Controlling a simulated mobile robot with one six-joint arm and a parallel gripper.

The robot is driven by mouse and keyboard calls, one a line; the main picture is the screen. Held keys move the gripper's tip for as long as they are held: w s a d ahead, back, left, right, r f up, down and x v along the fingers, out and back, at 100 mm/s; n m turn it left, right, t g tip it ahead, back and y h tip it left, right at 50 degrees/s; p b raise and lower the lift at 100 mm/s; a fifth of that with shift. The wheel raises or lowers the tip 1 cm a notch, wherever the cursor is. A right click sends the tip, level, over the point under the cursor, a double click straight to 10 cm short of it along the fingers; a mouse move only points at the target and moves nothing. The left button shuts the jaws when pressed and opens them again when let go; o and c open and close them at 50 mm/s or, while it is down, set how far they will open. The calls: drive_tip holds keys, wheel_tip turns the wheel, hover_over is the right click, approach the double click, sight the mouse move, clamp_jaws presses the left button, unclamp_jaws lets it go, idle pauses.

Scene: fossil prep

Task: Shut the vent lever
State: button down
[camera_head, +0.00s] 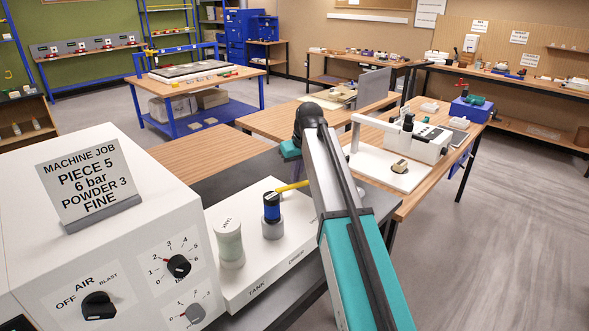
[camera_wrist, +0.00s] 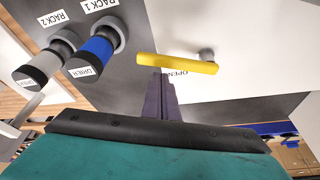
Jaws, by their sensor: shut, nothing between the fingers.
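The yellow vent lever (camera_wrist: 178,64) lies crosswise in the wrist view, with its pivot end at the right by a round grey knob. The word OPEN is printed on the white surface beside it. In the head view the lever (camera_head: 291,187) shows as a short yellow bar beside the blue-banded bottle, partly hidden by my arm. My gripper (camera_wrist: 160,80) is shut and empty. Its fingertips are close to the lever's near edge, left of its middle; I cannot tell whether they touch it. The head view does not show the fingertips clearly.
A blue-banded bottle (camera_head: 271,207) and a pale green TANK jar (camera_head: 229,245) stand on the white unit left of the lever. In the wrist view, two labelled cylinders sit at RACK 1 and RACK 2. A white control box (camera_head: 100,200) with dials stands at left front.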

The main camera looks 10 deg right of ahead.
drive_tip(key=shift+s+d, duration=0.1)
drive_tip(key=shift+s, duration=0.3)
drive_tip(key=shift+d, duration=0.15)
